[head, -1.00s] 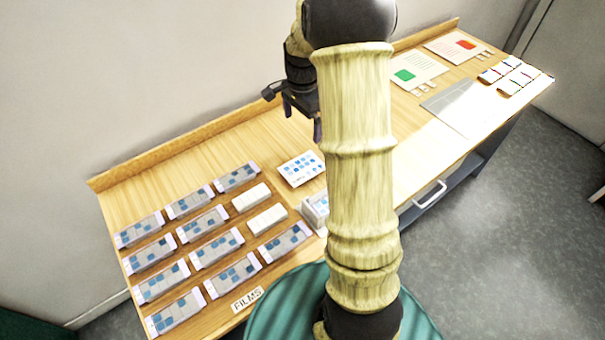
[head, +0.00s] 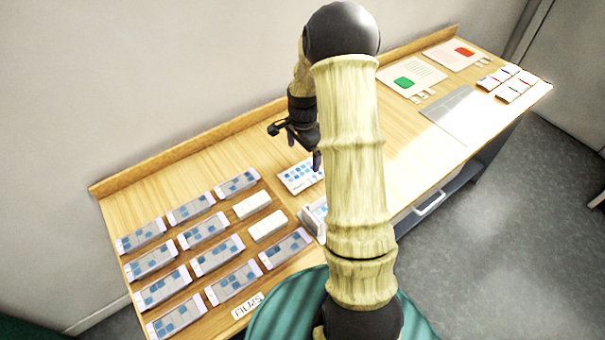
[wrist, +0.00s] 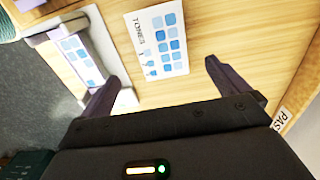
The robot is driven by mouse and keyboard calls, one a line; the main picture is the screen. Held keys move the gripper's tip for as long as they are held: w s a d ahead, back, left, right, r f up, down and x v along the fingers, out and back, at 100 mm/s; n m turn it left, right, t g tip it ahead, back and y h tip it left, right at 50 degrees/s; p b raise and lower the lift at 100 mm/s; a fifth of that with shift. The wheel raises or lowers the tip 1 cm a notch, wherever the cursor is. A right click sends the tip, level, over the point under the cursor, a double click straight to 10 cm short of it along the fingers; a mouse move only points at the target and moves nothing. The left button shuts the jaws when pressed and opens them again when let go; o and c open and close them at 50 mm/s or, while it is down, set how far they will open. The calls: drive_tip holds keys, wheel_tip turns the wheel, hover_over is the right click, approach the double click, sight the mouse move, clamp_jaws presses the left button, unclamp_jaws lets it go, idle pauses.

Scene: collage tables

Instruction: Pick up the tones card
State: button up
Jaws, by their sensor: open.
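The tones card (head: 299,176) is a white card with blue squares lying flat on the wooden table. In the wrist view the card (wrist: 159,38) shows the printed word "TONES" and lies beyond and between my two fingers. My gripper (head: 304,150) is above the table near the card in the head view. My gripper (wrist: 160,88) is open and empty in the wrist view, apart from the card. My arm hides part of the table to the right of the card in the head view.
A pale holder (head: 315,216) with a blue-patterned card stands beside the tones card, also in the wrist view (wrist: 80,55). Several patterned film blocks (head: 203,229) and two white blocks (head: 252,204) fill the left. A raised back edge (head: 180,154) runs along the wall.

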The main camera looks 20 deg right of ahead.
sight(303, 175)
drive_tip(key=shift+f, duration=1.55)
drive_tip(key=shift+w+f+p, duration=0.1)
drive_tip(key=shift+f+p, duration=0.8)
drive_tip(key=shift+f, duration=1.7)
drive_tip(key=c, duration=0.9)
